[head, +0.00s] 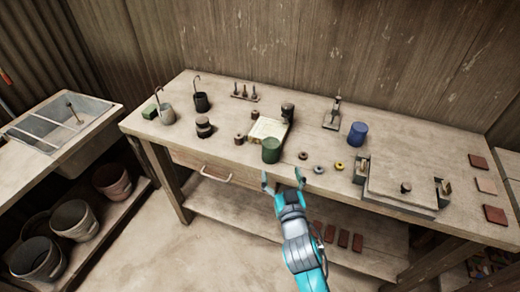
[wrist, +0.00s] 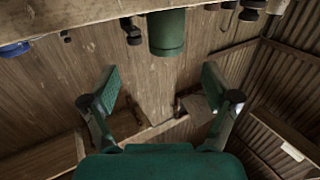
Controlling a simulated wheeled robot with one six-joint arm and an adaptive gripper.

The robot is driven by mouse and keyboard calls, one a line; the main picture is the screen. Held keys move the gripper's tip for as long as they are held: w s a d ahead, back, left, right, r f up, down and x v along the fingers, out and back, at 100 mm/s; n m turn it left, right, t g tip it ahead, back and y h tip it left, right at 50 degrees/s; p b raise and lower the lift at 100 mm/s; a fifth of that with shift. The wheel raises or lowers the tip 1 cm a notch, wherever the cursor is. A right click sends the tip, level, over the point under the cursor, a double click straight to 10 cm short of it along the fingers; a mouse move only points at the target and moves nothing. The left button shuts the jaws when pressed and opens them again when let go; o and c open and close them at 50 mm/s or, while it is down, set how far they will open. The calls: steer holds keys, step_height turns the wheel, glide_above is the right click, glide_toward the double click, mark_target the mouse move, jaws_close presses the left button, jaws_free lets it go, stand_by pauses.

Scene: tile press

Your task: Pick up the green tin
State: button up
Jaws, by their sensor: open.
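The green tin (head: 271,151) stands upright near the front edge of the workbench, in front of a pale square board. It also shows in the wrist view (wrist: 167,34), at the top centre, beyond the fingertips and between their lines. My gripper (head: 283,178) is in front of the bench edge, just short of the tin and a little to its right in the head view. Its two fingers are spread wide with nothing between them, as the wrist view (wrist: 158,78) also shows. The tin and the fingers are apart.
The workbench (head: 210,160) holds a pale board (head: 268,130) behind the tin, small rings (head: 319,170) to its right, a blue tin (head: 357,134) and a press plate (head: 400,188) farther right. Dark weights (head: 204,127) stand left. A drawer handle (head: 216,175) projects from the front.

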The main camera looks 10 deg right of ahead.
mark_target(273, 153)
steer(key=w, duration=0.5)
steer(key=shift+w+d+r, duration=0.1)
steer(key=shift+w, duration=2.95)
steer(key=c, duration=1.4)
